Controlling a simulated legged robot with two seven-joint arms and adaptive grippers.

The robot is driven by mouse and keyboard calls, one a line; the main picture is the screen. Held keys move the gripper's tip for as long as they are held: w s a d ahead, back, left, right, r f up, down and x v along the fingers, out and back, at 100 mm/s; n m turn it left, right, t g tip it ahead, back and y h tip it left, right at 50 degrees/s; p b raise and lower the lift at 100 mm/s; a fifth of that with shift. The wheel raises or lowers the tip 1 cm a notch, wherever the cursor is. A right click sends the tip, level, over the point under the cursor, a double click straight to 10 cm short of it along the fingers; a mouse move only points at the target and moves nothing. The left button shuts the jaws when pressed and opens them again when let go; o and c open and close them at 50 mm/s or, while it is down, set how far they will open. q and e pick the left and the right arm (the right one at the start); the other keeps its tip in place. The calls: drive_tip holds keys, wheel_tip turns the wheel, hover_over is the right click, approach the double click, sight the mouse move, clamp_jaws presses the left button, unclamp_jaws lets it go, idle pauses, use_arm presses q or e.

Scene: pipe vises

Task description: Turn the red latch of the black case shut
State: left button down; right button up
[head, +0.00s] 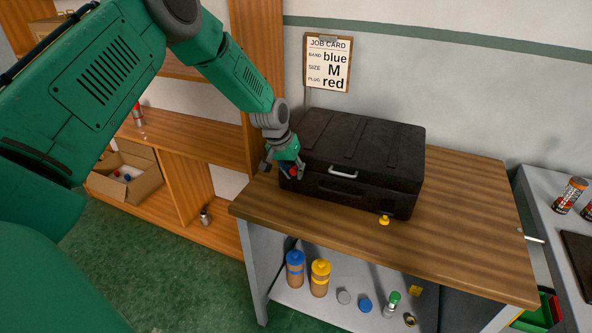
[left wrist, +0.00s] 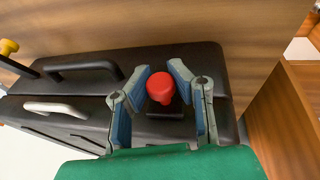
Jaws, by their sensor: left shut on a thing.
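The black case (head: 385,163) lies closed-looking on the wooden bench top, its front with a silver handle (head: 343,173) facing me. The red latch (left wrist: 160,88) is a round red knob on a dark base near one end of the case front. In the head view the red latch (head: 294,171) is at the front left, partly hidden by my fingers. My left gripper (head: 290,172) is at the latch; in the left wrist view its two fingers (left wrist: 160,85) stand on either side of the knob, shut on it. My right gripper is not in view.
A yellow knob (head: 384,220) sits by the case's lower front right; in the left wrist view it tops a dark bar. Bottles (head: 320,280) and caps stand on the shelf below. A job card (head: 328,63) hangs on the wall. The bench top (head: 465,230) is clear at right.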

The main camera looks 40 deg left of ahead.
use_arm(q)
drive_tip(key=shift+w+r, duration=0.15)
drive_tip(key=shift+w, duration=0.05)
drive_tip(key=c, duration=1.6)
unclamp_jaws()
drive_tip(key=shift+o, duration=1.4)
drive_tip(key=shift+s, duration=0.1)
drive_tip(key=v, duration=1.1)
drive_tip(key=shift+r, duration=0.3)
drive_tip(key=shift+a, duration=0.1)
drive_tip(key=shift+f, duration=0.15)
